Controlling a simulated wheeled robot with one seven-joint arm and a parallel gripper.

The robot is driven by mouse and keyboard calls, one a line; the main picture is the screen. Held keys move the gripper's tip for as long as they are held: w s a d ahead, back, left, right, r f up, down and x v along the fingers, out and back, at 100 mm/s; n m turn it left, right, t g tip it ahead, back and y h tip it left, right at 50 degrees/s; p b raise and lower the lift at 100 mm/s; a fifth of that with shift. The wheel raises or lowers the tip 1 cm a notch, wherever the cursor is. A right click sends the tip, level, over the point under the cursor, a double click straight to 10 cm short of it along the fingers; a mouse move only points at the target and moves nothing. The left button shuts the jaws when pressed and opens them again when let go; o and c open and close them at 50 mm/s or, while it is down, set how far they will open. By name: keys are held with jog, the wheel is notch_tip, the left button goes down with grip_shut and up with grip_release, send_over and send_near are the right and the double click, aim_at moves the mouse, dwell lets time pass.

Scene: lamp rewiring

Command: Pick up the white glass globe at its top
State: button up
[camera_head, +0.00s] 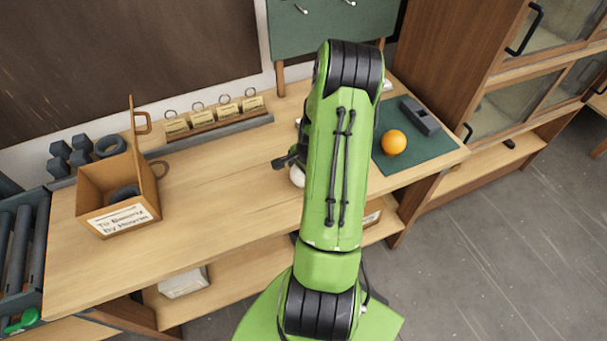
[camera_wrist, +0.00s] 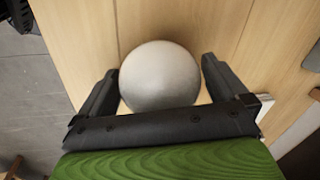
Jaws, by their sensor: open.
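The white glass globe (camera_wrist: 160,76) rests on the wooden bench and fills the space between my fingers in the wrist view. In the head view only a small part of the globe (camera_head: 297,176) shows; my green arm hides the rest. My gripper (camera_wrist: 160,82) is open, with one dark finger on each side of the globe. The left finger is very close to the globe, and a gap shows at the right. I cannot tell whether either finger touches it. In the head view part of my gripper (camera_head: 287,161) shows beside the globe.
An open box with writing (camera_head: 120,205) stands on the left of the bench (camera_head: 225,195). A rack of tagged rings (camera_head: 215,118) is at the back. The bench between box and globe is clear.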

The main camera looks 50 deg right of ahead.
jog(key=shift+w+f, duration=0.1)
jog(key=shift+f, duration=0.2)
jog(key=shift+r, duration=0.1)
jog(key=shift+c, duration=0.2)
